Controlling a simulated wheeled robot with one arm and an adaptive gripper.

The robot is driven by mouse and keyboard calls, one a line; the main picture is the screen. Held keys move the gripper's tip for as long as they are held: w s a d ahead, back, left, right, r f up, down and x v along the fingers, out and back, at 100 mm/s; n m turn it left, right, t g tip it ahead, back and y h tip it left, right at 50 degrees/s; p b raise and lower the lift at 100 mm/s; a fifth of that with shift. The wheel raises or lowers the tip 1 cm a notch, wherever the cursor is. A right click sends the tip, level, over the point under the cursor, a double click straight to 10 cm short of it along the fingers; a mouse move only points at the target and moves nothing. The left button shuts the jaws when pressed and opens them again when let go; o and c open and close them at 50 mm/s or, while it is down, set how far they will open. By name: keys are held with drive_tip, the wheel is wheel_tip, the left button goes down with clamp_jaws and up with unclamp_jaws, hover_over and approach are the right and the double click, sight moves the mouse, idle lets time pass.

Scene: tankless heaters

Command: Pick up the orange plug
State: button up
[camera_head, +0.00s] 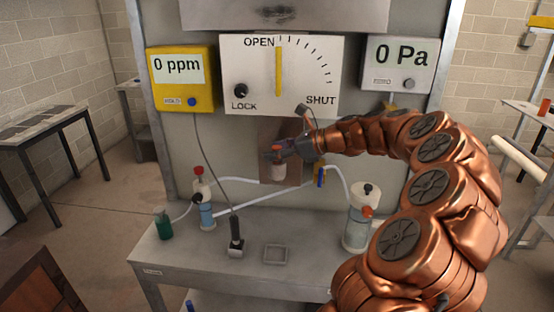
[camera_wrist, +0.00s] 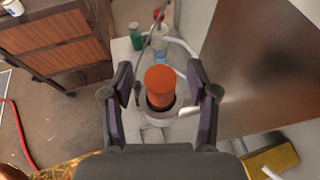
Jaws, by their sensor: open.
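The orange plug (camera_wrist: 160,86) is upright in a pale round fitting (camera_wrist: 183,108) in the wrist view, between the two dark fingers of my gripper (camera_wrist: 161,78). The gripper is open, with a visible gap on each side of the plug. In the head view the plug (camera_head: 277,149) tops a small white cylinder (camera_head: 278,167) in front of the brown plate on the panel. My gripper (camera_head: 275,153) reaches it from the right; its fingers are small and partly blurred there.
The bench (camera_head: 180,255) below holds a red-topped bottle (camera_head: 205,205), a green jar (camera_head: 163,225), a small tray (camera_head: 276,254) and a clear vessel (camera_head: 357,222) with an orange side part. The panel is right behind.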

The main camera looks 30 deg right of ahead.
drive_tip(key=shift+c, duration=0.3)
clamp_jaws()
